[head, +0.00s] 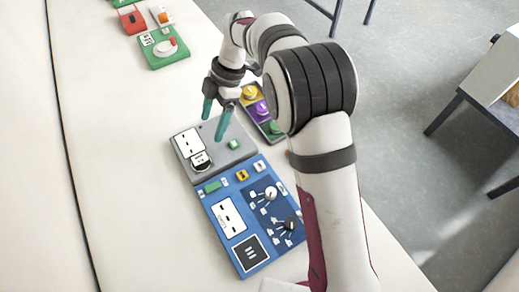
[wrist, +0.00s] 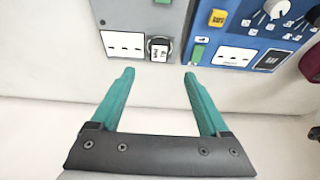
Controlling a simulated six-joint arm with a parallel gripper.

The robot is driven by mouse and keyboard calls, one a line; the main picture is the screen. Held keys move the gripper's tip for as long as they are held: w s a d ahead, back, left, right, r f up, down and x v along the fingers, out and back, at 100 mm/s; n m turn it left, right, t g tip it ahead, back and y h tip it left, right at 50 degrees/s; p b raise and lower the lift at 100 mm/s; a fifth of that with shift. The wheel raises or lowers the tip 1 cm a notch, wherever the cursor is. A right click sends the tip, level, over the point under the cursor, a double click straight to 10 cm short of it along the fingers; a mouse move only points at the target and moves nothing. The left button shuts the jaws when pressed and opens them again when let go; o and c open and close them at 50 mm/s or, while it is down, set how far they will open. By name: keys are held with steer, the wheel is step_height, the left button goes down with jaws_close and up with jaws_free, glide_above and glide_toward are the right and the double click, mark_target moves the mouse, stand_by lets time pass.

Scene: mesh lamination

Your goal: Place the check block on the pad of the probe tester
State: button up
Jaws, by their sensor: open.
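My gripper (head: 213,126) is open and empty above the grey unit (head: 214,135). In the wrist view, its two teal fingers (wrist: 158,75) are spread, with bare white table between them. That labelled piece (wrist: 159,50) shows just beyond the fingertips in the wrist view. I cannot tell for sure which part is the check block or the probe tester's pad.
A blue panel (head: 236,205) with knobs, yellow pieces and a black square (head: 250,253) adjoins the grey unit. A tray with yellow, purple and green buttons (head: 262,108) lies behind my gripper. Green and red units (head: 164,47) stand farther off. The table's left side is clear.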

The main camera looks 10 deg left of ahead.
steer(key=s+d+r+m+t, duration=0.1)
steer(key=s+d+r+m, duration=0.1)
steer(key=d+r+m, duration=0.35)
steer(key=s+d+r+m+t, duration=0.1)
steer(key=s+d+r+m, duration=0.2)
steer(key=d+m, duration=0.45)
steer(key=s+d+f+m+t+h, duration=0.1)
steer(key=s+d+m, duration=1.3)
steer(key=s+m, duration=0.3)
steer(key=m, duration=0.2)
steer(key=shift+s+d+f+m, duration=0.2)
steer(key=shift+f+m, duration=0.1)
